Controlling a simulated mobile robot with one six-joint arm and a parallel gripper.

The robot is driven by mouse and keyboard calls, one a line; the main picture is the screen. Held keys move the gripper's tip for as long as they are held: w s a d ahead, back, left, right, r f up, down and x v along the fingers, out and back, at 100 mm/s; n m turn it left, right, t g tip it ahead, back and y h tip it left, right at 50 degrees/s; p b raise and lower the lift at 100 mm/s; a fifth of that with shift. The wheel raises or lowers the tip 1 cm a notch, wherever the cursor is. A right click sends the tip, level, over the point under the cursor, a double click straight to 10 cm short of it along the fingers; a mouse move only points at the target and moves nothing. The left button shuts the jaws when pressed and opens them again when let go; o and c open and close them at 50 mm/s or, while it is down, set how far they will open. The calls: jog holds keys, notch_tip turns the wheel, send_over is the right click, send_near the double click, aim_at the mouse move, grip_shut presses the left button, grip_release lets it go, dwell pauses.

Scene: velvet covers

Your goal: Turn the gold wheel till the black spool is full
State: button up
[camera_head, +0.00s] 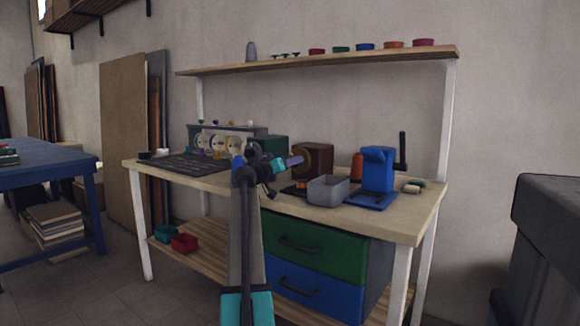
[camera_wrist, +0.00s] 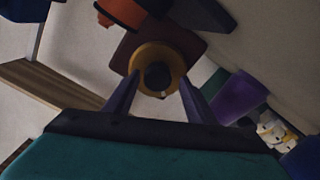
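The gold wheel (camera_wrist: 176,60) is a round ring with a dark round centre, seen face-on in the wrist view. It sits on the front of a brown box (camera_head: 322,153), which stands on the workbench in the head view. My gripper's two purple fingers (camera_wrist: 160,80) are apart, one on each side of the wheel's lower part in the wrist view; I cannot tell if they touch it.
A grey open bin (camera_head: 328,190) and a blue device (camera_head: 378,172) stand right of the wheel. A shelf (camera_head: 330,61) with small coloured items runs above the workbench (camera_head: 408,226).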

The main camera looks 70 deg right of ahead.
jog(key=shift+s, duration=0.15)
jog(key=shift+a, duration=0.1)
jog(key=shift+a+p, duration=0.35)
jog(key=shift+a, duration=0.45)
jog(key=p+v, duration=0.1)
jog(key=v, duration=0.4)
jog(key=p+v, duration=0.2)
jog(key=v, duration=0.3)
jog(key=shift+w, duration=0.2)
jog(key=shift+v, duration=1)
jog(key=shift+w+p, duration=0.2)
jog(key=shift+p, duration=0.1)
